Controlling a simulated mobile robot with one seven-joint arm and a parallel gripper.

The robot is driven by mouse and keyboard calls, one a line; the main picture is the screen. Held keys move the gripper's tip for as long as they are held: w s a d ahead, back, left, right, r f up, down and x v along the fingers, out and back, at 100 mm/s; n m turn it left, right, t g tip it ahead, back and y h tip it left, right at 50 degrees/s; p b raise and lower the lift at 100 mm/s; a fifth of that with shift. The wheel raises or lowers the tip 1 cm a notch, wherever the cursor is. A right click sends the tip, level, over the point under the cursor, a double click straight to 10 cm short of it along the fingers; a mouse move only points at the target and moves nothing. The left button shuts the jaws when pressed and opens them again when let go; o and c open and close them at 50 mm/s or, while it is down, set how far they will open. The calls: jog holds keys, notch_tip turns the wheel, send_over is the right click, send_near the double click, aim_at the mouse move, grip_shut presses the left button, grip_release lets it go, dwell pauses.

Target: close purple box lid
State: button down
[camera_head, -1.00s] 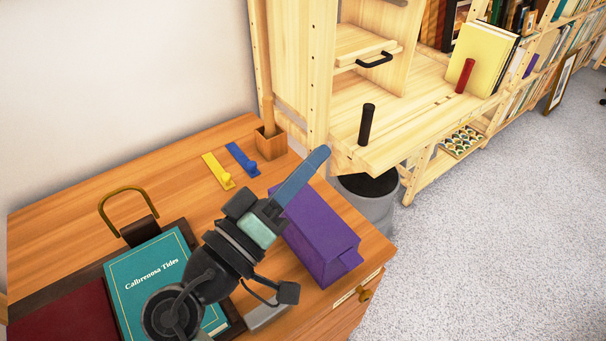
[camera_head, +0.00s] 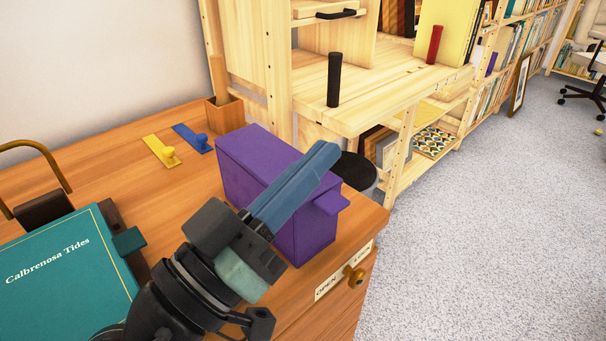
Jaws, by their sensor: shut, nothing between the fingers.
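The purple box (camera_head: 262,150) stands on the wooden desk near its right corner. Its top looks flat and covered, with no raised lid in view. A small purple tab (camera_head: 331,201) sticks out at its right end. My gripper (camera_head: 326,154) has its long blue fingers together, with nothing between them. It points up and to the right across the box's near side and hides part of the box. I cannot tell whether the fingers touch it.
A teal book (camera_head: 62,270) lies left of my arm, near a brass-coloured handle (camera_head: 42,150). A wooden shelf unit (camera_head: 375,98) stands beyond the desk. Carpet (camera_head: 470,240) is clear at right.

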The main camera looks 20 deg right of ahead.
jog(key=shift+s+d+f+b, duration=0.1)
jog(key=shift+s+f+b, duration=0.05)
jog(key=shift+f+b, duration=0.65)
jog(key=shift+s+f+b, duration=0.15)
jog(key=shift+f+b, duration=0.5)
jog(key=shift+b, duration=0.15)
